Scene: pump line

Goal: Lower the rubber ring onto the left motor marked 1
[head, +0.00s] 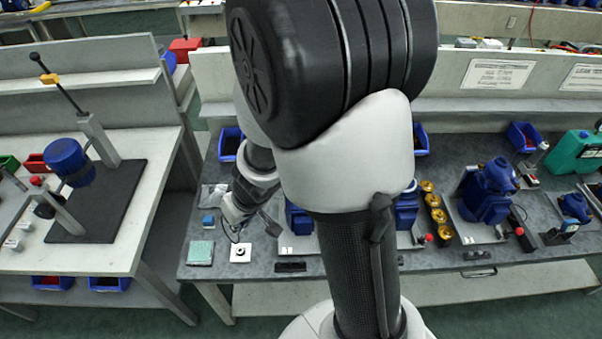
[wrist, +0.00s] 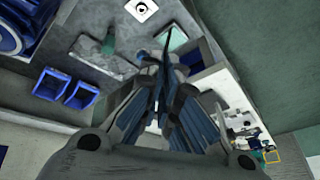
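A small dark ring (head: 240,252) lies on a white square plate at the front left of the grey bench; it also shows at the top of the wrist view (wrist: 142,8). A blue motor (head: 299,217) stands to its right, mostly hidden behind my arm. No mark 1 is readable on it. A large blue body at the top left of the wrist view (wrist: 14,28) looks like a motor. My gripper (head: 250,232) hangs above the bench's left end, near the ring plate. Nothing is clearly seen held, and its finger opening is unclear.
A green pad (head: 200,252) and a small blue block (head: 208,220) lie left of the plate. More blue motors (head: 490,190) and brass-coloured parts (head: 433,201) stand to the right. Blue bins (head: 230,143) sit along the back. A gap separates the left bench (head: 130,215).

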